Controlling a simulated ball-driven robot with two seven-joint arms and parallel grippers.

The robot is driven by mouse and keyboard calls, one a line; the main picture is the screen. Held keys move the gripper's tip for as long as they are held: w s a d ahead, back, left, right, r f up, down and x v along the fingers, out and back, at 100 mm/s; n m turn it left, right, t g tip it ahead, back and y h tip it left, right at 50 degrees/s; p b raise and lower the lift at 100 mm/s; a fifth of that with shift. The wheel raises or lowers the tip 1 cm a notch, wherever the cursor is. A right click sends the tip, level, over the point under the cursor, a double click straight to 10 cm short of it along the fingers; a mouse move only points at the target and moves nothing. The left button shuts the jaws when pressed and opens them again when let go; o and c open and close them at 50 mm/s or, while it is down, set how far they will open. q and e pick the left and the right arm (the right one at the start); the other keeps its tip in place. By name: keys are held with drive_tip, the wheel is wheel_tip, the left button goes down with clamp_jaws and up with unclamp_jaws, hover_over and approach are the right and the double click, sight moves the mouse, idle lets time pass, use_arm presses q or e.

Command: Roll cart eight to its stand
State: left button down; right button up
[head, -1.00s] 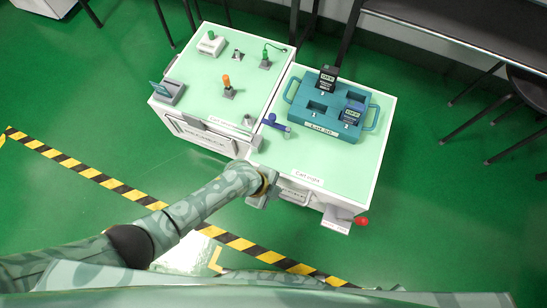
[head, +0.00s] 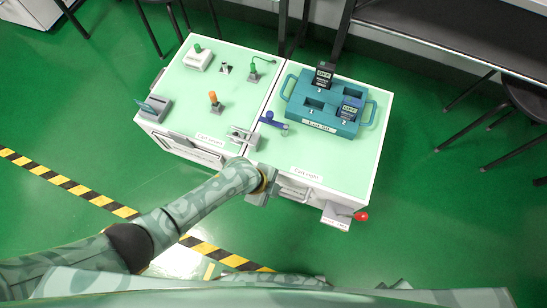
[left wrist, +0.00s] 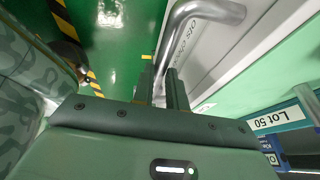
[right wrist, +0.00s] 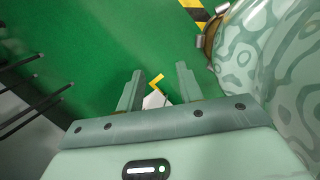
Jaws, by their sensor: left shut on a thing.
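Cart eight (head: 350,170) is the white cart with a pale green top at the right of the head view. Its front label is too small to read surely. My left gripper (head: 262,188) is at its front edge. In the left wrist view the left gripper's fingers (left wrist: 163,85) are closed at the metal tube handle (left wrist: 205,10) on the white cart front. My right gripper (right wrist: 158,85) is open and empty above the green floor. I cannot tell which marked spot is the stand.
A second cart (head: 190,115) with several small devices stands close along the left side. Cart eight carries a teal tray (head: 320,122) with two dark testers. Striped tape (head: 90,198) crosses the floor. Stools stand right.

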use_arm(q)
drive_tip(key=shift+w+d+r, duration=0.15)
drive_tip(key=shift+w+r, duration=0.05)
drive_tip(key=shift+w, duration=0.15)
drive_tip(key=c, duration=1.4)
unclamp_jaws()
drive_tip(key=shift+f, duration=0.15)
